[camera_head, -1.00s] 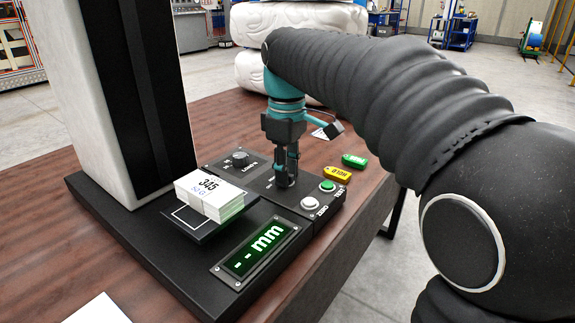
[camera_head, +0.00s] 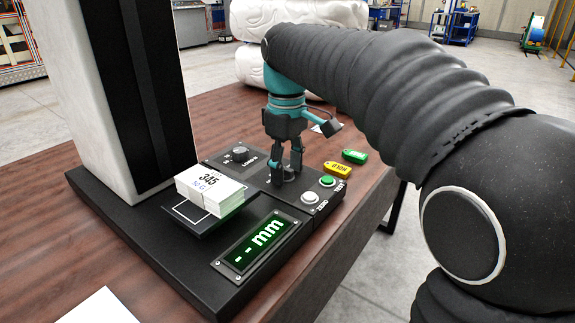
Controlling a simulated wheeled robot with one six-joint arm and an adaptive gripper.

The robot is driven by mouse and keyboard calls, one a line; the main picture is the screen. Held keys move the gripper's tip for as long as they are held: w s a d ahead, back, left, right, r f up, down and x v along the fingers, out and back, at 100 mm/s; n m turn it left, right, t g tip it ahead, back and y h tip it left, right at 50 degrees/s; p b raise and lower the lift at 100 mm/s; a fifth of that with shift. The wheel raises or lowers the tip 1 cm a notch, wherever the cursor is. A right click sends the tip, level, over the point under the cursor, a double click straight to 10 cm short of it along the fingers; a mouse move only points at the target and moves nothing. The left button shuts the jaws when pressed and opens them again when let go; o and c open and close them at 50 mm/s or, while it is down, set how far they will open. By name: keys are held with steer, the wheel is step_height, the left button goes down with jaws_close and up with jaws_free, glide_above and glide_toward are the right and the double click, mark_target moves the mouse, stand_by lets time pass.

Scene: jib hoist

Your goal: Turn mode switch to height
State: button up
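The black test device (camera_head: 160,240) stands on the table, with a control panel on its right side. Its display (camera_head: 255,245) reads "- - mm" in green. My gripper (camera_head: 287,178) points down at the panel, with its two fingers apart and a gap between them. A dark switch (camera_head: 285,174) shows low between the fingertips. It is mostly hidden, so its setting and any contact cannot be told. Another black knob (camera_head: 240,154) sits farther left on the panel, clear of my gripper.
A white button (camera_head: 310,198) and a green button (camera_head: 327,181) sit just right of my gripper. A yellow tag (camera_head: 339,168) and a green tag (camera_head: 354,157) lie on the table (camera_head: 215,110). A stack of cards (camera_head: 212,190) rests on the device's plate.

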mark_target(287, 169)
steer(key=shift+r, duration=0.15)
step_height(287, 169, up, 12)
stand_by(0.6)
